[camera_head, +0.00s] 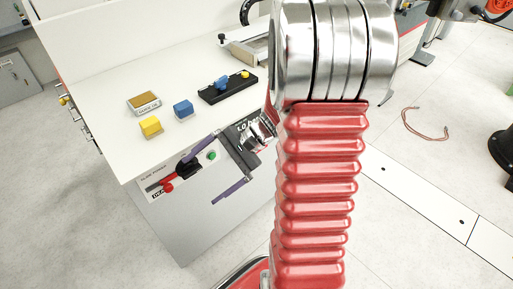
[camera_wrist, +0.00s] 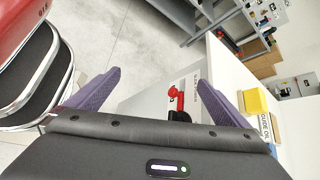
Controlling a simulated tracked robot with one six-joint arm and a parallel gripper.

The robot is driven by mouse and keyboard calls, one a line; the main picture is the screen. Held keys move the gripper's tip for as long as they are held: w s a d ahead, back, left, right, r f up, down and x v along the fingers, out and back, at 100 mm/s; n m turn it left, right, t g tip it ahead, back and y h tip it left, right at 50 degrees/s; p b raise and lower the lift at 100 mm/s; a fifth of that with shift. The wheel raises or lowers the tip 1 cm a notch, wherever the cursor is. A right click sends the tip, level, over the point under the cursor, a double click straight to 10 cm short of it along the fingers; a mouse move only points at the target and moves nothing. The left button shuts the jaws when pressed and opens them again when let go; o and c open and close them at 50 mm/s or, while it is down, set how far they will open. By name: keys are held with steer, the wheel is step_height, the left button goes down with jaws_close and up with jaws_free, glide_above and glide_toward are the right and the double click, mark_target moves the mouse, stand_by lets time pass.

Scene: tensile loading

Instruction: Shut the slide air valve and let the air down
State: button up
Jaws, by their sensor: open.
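The valve on the cabinet's front panel has a red handle (camera_head: 168,186) and a black body (camera_head: 188,168), with a small green round part (camera_head: 211,155) to its right. My gripper (camera_head: 214,168) is open and empty in front of this panel, its purple fingers spread. In the wrist view, the red handle (camera_wrist: 176,93) shows between the fingers of my gripper (camera_wrist: 159,80), nearer the right finger. The black body (camera_wrist: 179,116) is partly hidden by the gripper's housing. No contact with the handle shows; the exact gap is hard to judge.
The white cabinet top (camera_head: 120,95) holds a yellow block (camera_head: 151,126), a blue block (camera_head: 183,108), a labelled box (camera_head: 144,102) and a black holder (camera_head: 228,88). My red arm hides the panel's right part. Floor is clear left of the cabinet; a cable (camera_head: 424,128) lies at right.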

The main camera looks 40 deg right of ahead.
steer(key=w+d+f+m+t+h, duration=0.1)
steer(key=d+f+m+t, duration=0.35)
steer(key=d, duration=0.35)
steer(key=d+f+m+t+h, duration=0.2)
steer(key=d+f+m+t, duration=0.25)
steer(key=d+m, duration=0.2)
steer(key=w+d+f+m+t+h, duration=0.1)
steer(key=d+f+m+t, duration=0.25)
steer(key=d+f, duration=0.4)
steer(key=s+d+f+m+t+h, duration=0.1)
steer(key=s+d+f+m+h, duration=0.4)
steer(key=d, duration=0.3)
steer(key=shift+d+m+t+h, duration=0.35)
steer(key=shift+m+h, duration=0.25)
steer(key=shift+m, duration=0.25)
steer(key=shift+w+a, duration=0.1)
steer(key=shift+w, duration=0.05)
steer(key=w, duration=1.3)
steer(key=shift+w+a, duration=0.2)
steer(key=shift+w, duration=0.05)
